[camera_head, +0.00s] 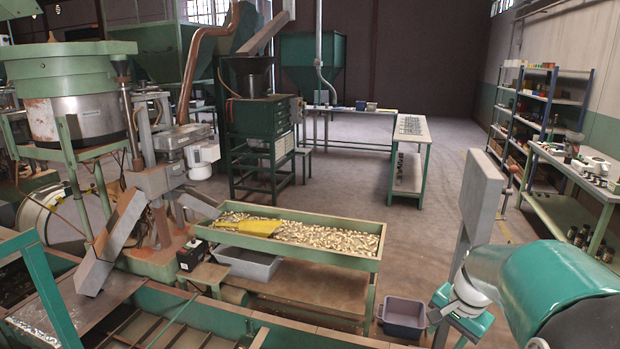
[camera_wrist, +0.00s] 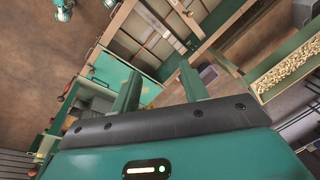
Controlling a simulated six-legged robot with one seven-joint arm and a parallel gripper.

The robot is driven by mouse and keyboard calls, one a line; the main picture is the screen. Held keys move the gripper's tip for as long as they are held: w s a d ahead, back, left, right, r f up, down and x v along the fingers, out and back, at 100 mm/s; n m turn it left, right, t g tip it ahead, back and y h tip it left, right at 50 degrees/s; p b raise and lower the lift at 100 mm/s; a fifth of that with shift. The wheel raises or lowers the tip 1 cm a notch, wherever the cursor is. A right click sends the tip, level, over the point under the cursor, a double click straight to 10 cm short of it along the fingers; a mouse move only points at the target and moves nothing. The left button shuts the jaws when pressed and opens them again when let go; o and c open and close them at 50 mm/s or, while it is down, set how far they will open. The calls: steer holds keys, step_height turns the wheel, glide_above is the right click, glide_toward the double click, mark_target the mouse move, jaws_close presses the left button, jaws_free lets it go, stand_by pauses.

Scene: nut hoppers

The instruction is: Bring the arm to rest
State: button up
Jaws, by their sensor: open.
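My arm comes in from the right in the head view, with its teal and white links raised at the lower right. My gripper (camera_wrist: 160,76) is open in the wrist view. Its two green fingers stand apart with nothing between them. In the head view only the teal hand shows clearly near the bottom edge, and the fingertips are hard to make out. The hand is just right of a grey bin (camera_head: 404,316) on the floor; I cannot tell its exact distance from it.
A green-framed tray of nuts (camera_head: 372,265) holds a yellow scoop (camera_head: 248,227). A grey tub (camera_head: 246,264) sits below it. A grey post (camera_head: 480,195) stands close to my arm. Shelves (camera_head: 540,100) and a bench (camera_head: 565,178) line the right wall. The floor beyond the tray is open.

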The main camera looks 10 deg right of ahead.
steer(key=s+a+r+n+t, duration=0.1)
steer(key=s+a+r+n, duration=0.2)
steer(key=a, duration=0.4)
steer(key=s+a+r+n+t, duration=0.1)
steer(key=s+a+r+n, duration=0.2)
steer(key=s+a+n, duration=0.2)
steer(key=s+a+r+n+t, duration=0.1)
steer(key=s+a+r+n, duration=0.2)
steer(key=s+a, duration=0.3)
steer(key=a+n, duration=0.1)
steer(key=a, duration=0.2)
steer(key=shift+a, duration=0.3)
steer(key=shift+c, duration=0.7)
steer(key=shift+d, duration=0.2)
